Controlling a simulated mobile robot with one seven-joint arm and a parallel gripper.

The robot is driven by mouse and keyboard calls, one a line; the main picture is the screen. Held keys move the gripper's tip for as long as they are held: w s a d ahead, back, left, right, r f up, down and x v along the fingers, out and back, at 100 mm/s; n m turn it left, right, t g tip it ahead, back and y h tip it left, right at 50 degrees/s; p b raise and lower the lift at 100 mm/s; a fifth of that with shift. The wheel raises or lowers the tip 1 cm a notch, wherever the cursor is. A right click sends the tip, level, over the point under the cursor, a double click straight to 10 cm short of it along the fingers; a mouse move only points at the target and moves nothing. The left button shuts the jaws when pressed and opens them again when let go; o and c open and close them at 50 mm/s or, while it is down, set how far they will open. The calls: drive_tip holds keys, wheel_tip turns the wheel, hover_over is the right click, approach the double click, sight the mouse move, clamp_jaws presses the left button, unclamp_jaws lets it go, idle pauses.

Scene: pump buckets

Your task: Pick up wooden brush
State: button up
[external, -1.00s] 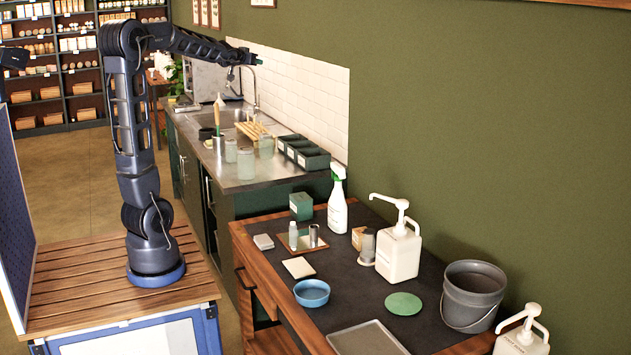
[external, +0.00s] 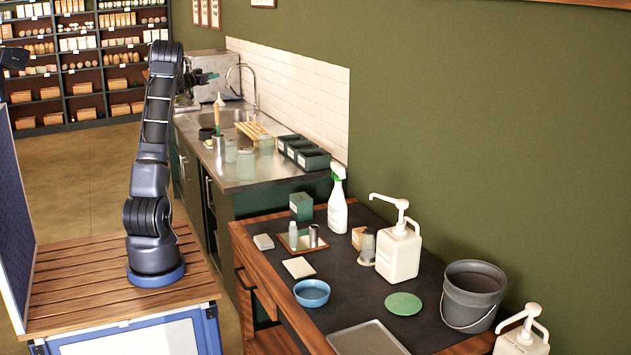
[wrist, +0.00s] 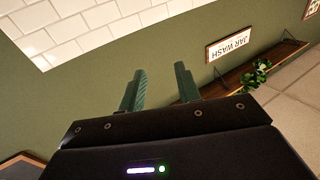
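An upright brush-like item (external: 217,115) with a pale tip and a green part stands in a small metal cup (external: 219,144) on the sink counter; it is too small to tell if it is the wooden brush. My gripper (external: 212,77) is above the far part of the counter, behind and higher than that item. In the wrist view, its two green fingers (wrist: 160,88) are apart with nothing between them. No brush shows in the wrist view, which looks at the wall.
Several glass jars (external: 246,163), a wooden rack (external: 255,131) and dark bins (external: 313,160) stand on the counter beside the sink. A tap (external: 256,90) rises behind it. The wrist view shows tiles (wrist: 75,30) and a JAR WASH sign (wrist: 229,45).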

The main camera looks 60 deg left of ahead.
drive_tip(key=s+a+f+h, duration=0.2)
drive_tip(key=s+a+f, duration=0.2)
drive_tip(key=s+f, duration=0.2)
wheel_tip(320, 180, down, 24)
drive_tip(key=f, duration=0.1)
drive_tip(key=x, duration=1.1)
drive_tip(key=shift+w+r+m, duration=0.25)
drive_tip(key=shift+r+m, duration=0.05)
drive_tip(key=shift+m, duration=0.1)
drive_tip(key=shift+d, duration=0.15)
clamp_jaws()
